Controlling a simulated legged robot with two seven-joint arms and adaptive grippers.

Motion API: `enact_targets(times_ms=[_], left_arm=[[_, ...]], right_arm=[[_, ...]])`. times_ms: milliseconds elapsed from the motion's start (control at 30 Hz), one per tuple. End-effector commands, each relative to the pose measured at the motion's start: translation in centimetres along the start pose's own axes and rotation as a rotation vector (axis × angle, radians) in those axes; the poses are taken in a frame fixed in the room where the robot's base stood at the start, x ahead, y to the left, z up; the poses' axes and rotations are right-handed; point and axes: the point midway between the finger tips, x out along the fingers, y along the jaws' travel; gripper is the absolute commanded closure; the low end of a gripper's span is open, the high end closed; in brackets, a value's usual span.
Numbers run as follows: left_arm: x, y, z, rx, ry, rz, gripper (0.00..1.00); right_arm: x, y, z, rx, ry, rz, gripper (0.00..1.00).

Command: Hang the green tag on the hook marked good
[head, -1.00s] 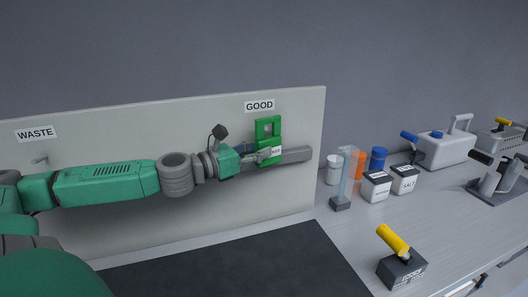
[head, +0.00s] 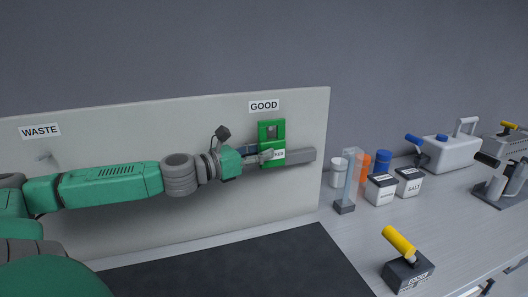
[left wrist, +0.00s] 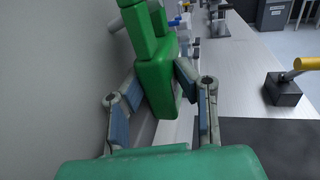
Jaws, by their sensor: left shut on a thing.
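My left gripper (head: 265,156) is shut on the lower part of the green tag (head: 271,130), in front of the pale board under the GOOD sign (head: 264,106). The good hook is otherwise not clearly visible. In the left wrist view, the tag (left wrist: 157,82) stands between the two fingers (left wrist: 160,105). My right gripper is not in view.
Jars (head: 381,188), a clear column (head: 349,175) and a yellow-handled block (head: 408,272) stand right. A dark mat (head: 250,270) lies clear.

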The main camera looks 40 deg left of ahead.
Motion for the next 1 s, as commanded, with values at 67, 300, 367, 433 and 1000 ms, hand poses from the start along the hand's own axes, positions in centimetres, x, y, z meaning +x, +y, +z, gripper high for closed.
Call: enact_targets(times_ms=[67,300,367,433,1000], left_arm=[[0.0,1.0,-0.1,0.004,0.0,0.026,0.6],[0.0,0.9,-0.1,0.001,0.001,0.026,0.5],[0.0,0.9,-0.2,0.001,0.002,0.025,0.5],[-0.2,0.9,-0.2,-0.001,0.002,0.025,0.5],[-7.5,0.1,-0.1,0.002,0.004,0.018,0.5]], right_arm=[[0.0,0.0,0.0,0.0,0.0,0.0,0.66],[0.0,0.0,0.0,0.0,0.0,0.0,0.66],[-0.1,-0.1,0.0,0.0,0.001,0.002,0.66],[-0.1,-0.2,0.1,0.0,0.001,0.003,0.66],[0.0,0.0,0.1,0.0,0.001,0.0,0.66]])
